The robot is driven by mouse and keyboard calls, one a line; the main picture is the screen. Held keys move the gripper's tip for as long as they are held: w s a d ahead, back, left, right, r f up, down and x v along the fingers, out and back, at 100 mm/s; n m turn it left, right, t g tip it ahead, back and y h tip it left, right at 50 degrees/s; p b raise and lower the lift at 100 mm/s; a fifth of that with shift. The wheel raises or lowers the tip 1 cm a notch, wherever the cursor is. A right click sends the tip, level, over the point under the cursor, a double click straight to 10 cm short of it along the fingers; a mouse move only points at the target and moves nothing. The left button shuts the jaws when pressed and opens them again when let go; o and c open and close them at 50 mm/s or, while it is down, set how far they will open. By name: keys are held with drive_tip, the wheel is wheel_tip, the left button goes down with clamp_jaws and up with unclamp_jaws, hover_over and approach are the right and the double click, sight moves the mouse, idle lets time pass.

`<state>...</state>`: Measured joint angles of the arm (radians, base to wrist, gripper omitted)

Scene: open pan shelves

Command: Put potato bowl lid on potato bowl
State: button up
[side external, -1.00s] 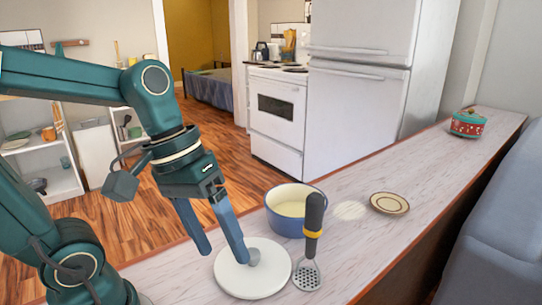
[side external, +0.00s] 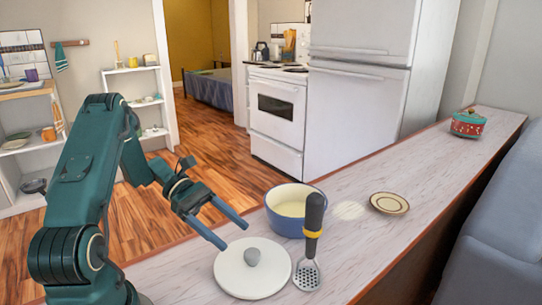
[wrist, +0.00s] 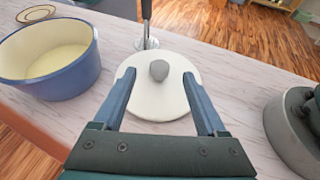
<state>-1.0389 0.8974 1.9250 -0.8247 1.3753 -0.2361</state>
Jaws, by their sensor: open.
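The potato bowl lid (side external: 240,276), a white disc with a grey knob (side external: 252,257), lies flat on the counter. The potato bowl (side external: 290,222) is blue outside and cream inside, and stands uncovered behind the lid and to its right. My gripper (side external: 234,235) is open and empty, its blue fingers just behind and left of the knob in the side view. In the wrist view the lid (wrist: 160,100) shows between and beyond my open fingers (wrist: 160,88), with the knob ahead of them. The bowl (wrist: 62,72) is at upper left there.
A masher (side external: 309,250) with a black and yellow handle stands close beside the lid and bowl. A small plate (side external: 389,203) lies beyond the bowl, and a red pot (side external: 468,124) is at the far end. The counter (side external: 400,240) is clear between them.

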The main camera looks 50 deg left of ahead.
sight(251, 252)
drive_tip(key=shift+s+a+f+n, duration=0.15)
drive_tip(key=shift+f+n, duration=0.1)
drive_tip(key=shift+n, duration=0.05)
drive_tip(key=shift+t, duration=0.3)
drive_tip(key=shift+x, duration=2.45)
clamp_jaws()
